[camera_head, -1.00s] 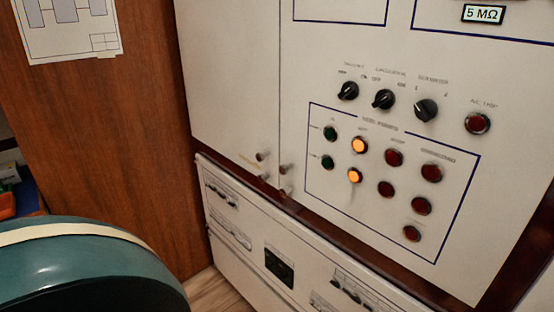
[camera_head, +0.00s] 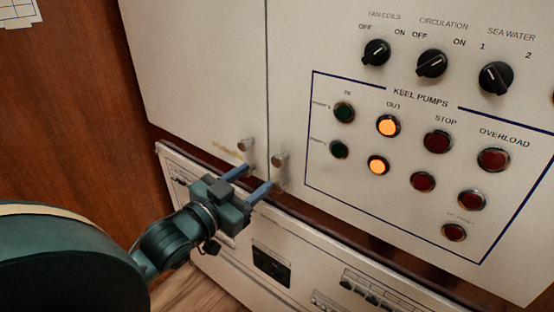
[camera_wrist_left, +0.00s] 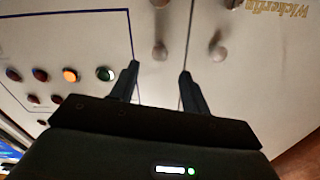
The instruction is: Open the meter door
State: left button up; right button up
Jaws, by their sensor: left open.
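A pale cabinet has two upper doors: a plain left one (camera_head: 195,65) and a right panel (camera_head: 300,40) with switches and lights. Both look shut, with a narrow seam between them. A small round knob sits at the lower corner of the left door (camera_head: 245,145) and another on the right door (camera_head: 278,160). My left gripper (camera_head: 250,180) is open and empty, its two fingers pointing at the doors just below these knobs. In the upside-down left wrist view, the right-door knob (camera_wrist_left: 160,50) shows between the fingertips, apart from them. My right gripper is not in view.
A white lower panel (camera_head: 215,225) with breaker rows lies below the doors. A wooden wall (camera_head: 85,110) stands at left. Lit orange lamps (camera_head: 388,126) and black rotary switches (camera_head: 431,63) are on the right panel.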

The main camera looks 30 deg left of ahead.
aim_at(276, 162)
pick_arm(q)
jog(key=w, duration=0.6)
jog(key=w+p, duration=0.1)
jog(key=w, duration=0.1)
jog(key=shift+w+d, duration=0.4)
grip_shut()
